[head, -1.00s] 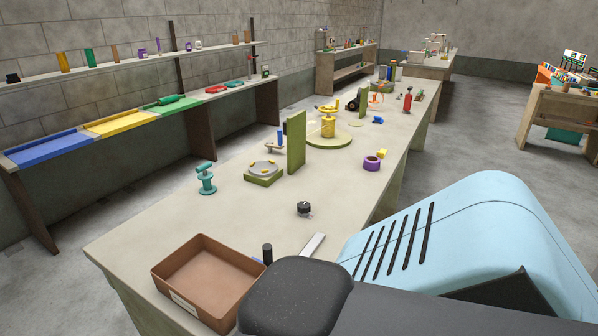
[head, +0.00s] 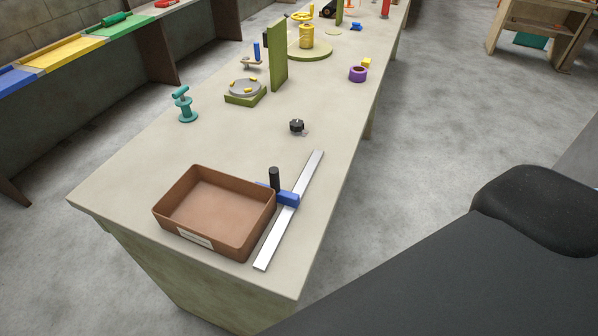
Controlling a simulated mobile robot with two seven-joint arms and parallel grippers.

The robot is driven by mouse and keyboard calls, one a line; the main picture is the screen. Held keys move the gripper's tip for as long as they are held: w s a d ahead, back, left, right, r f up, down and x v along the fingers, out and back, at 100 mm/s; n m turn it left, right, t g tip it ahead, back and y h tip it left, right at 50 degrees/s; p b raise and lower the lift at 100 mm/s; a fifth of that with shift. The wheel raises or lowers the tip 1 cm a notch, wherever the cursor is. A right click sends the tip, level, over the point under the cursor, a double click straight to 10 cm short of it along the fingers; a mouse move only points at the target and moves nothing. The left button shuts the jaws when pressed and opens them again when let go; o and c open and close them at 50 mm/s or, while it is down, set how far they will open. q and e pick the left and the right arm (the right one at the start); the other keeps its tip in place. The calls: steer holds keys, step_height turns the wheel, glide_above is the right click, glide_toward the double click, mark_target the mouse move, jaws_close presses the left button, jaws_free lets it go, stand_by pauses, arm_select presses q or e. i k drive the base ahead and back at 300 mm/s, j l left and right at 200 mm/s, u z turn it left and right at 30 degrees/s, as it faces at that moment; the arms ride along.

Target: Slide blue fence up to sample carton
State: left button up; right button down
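The sample carton (head: 213,207) is an open brown tray-like box with a pale label on its front wall. It stands near the front end of the long table. The blue fence (head: 288,198) is a small blue slider on a silver rail (head: 270,247), with an upright black handle (head: 274,178). The fence is at the carton's right side, and part of it runs behind the carton's far right corner. I cannot tell whether the fence touches the carton. Neither of my grippers is in the head view.
The table (head: 130,170) carries a black knob (head: 297,126), a teal clamp-like piece (head: 185,105), a green block with a grey disc (head: 245,92), a green upright panel (head: 278,55) and a purple ring (head: 358,74). The tabletop right of the rail is clear. Open floor lies to the right.

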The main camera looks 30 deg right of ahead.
mark_target(290, 199)
steer(key=i+j+z, duration=0.15)
steer(key=z, duration=0.25)
steer(key=i+j+z, duration=0.1)
steer(key=j+z, duration=0.25)
steer(key=i+j+z, duration=0.1)
steer(key=z, duration=0.3)
steer(key=j, duration=0.1)
